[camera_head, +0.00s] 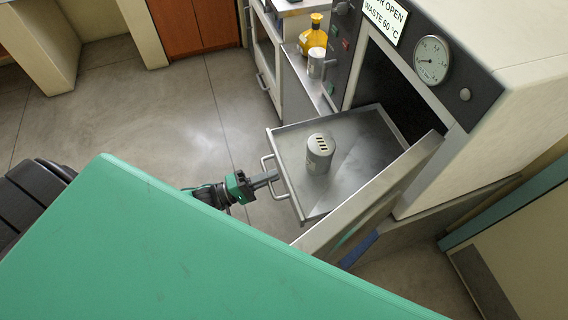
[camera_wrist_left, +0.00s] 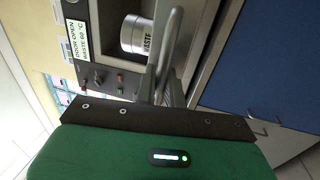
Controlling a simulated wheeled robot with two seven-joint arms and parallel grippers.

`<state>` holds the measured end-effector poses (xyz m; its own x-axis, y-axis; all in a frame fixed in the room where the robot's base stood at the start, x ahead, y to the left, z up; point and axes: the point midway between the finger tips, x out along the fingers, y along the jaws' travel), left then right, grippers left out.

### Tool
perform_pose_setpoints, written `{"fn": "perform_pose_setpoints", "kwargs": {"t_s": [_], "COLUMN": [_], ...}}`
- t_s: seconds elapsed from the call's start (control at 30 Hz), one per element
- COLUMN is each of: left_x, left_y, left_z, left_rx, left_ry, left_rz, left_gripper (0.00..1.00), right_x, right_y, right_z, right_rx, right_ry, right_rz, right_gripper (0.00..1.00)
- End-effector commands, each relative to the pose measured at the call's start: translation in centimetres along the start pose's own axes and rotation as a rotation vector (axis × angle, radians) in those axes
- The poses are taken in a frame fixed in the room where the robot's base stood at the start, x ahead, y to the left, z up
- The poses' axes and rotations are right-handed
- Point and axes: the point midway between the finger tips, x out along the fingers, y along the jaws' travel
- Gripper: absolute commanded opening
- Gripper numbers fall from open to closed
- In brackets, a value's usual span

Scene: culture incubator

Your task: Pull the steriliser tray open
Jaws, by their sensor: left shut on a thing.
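The steriliser tray (camera_head: 352,150) is a flat metal tray that sticks out of the steriliser's dark chamber in the head view. A grey waste can (camera_head: 319,154) stands upright on it; the can, marked WASTE, also shows in the left wrist view (camera_wrist_left: 136,35). The tray's front has a bar handle (camera_head: 270,178), which also shows in the left wrist view (camera_wrist_left: 172,42). My left gripper (camera_head: 270,177) is shut on this handle. The steriliser (camera_head: 480,90) has its door (camera_head: 375,195) open to the right of the tray. My right gripper does not show.
A yellow bottle (camera_head: 313,38) and a small grey container (camera_head: 316,63) stand on a metal surface behind the tray. A dial gauge (camera_head: 432,58) and a sign (camera_head: 385,16) are on the steriliser's front. The floor (camera_head: 170,110) left of the tray is clear.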

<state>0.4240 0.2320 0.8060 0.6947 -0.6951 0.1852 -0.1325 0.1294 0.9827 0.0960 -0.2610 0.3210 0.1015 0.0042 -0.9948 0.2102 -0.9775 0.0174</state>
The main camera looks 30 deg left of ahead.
Motion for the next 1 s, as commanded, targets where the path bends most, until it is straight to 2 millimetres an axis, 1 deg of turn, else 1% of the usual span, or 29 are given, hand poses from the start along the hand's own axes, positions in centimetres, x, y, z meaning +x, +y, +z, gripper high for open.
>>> {"fn": "perform_pose_setpoints", "kwargs": {"t_s": [0.1,0.2,0.57,0.6,0.87,1.0], "left_x": [-0.8,-1.1,-1.1,-1.1,-1.1,-2.0], "left_y": [0.1,0.2,0.2,0.2,0.2,0.0], "left_z": [0.0,0.0,0.0,0.0,0.0,0.0], "left_rx": [0.000,0.000,0.000,0.000,0.000,0.000], "left_ry": [0.001,0.000,0.000,0.000,0.000,0.000], "left_rz": [-0.002,-0.001,-0.001,-0.001,0.000,-0.003], "left_gripper": [0.00,0.00,0.00,0.16,0.16,0.16], "right_x": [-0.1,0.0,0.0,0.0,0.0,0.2], "right_y": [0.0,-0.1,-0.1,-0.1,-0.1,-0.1], "right_z": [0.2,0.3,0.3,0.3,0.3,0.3], "right_rx": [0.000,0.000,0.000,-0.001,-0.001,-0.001], "right_ry": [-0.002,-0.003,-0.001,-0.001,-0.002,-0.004], "right_rz": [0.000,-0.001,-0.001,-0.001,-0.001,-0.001], "right_gripper": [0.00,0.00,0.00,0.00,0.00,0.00]}}
